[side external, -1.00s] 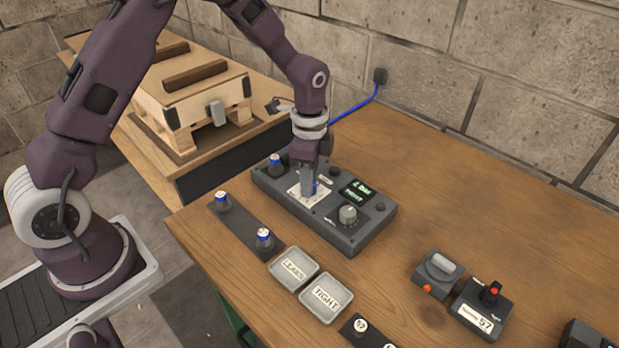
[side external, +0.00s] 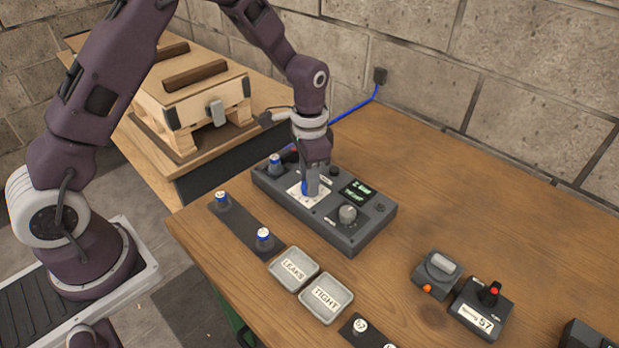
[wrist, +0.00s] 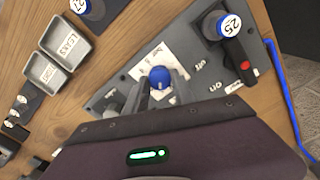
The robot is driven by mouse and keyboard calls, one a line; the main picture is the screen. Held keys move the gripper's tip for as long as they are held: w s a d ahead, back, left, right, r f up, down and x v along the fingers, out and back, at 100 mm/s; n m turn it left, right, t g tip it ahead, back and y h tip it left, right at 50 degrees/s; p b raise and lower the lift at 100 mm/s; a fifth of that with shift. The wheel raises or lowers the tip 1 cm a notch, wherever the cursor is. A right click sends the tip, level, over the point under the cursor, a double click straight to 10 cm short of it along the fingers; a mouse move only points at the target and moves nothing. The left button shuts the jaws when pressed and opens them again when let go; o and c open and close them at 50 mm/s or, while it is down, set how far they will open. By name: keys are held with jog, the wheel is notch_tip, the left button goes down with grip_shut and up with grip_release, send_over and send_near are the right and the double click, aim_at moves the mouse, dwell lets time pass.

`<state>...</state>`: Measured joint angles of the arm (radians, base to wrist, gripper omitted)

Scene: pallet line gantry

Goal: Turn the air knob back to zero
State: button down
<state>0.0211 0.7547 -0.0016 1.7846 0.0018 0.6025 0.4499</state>
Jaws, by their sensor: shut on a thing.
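The control box (side external: 350,238) is dark grey and sits on the wooden bench; it also shows in the wrist view (wrist: 115,98). A blue round knob (wrist: 160,76) stands on the box's white marked plate (wrist: 183,97). My gripper (side external: 308,190) reaches straight down onto it, and its fingers are shut on the knob, one on each side in the wrist view (wrist: 160,88). The fingers cover much of the knob and plate in the side view, and I cannot read the scale. A lit green display (side external: 360,191) is beside the gripper; its text is too small to read.
A grey knob (side external: 347,214) is close by on the box. A blue-ringed fitting marked 25 (wrist: 229,25) and a red-tipped switch (wrist: 245,66) are at its other end. LEAKS (side external: 293,267) and TIGHT (side external: 326,298) trays lie in front. The bench's right middle is clear.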

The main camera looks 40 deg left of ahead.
jog(key=n, duration=0.3)
jog(key=shift+n, duration=2.2)
jog(key=c, duration=1.1)
grip_release()
jog(key=shift+o, duration=0.2)
notch_tip(320, 180, up, 7)
jog(key=shift+r, duration=0.1)
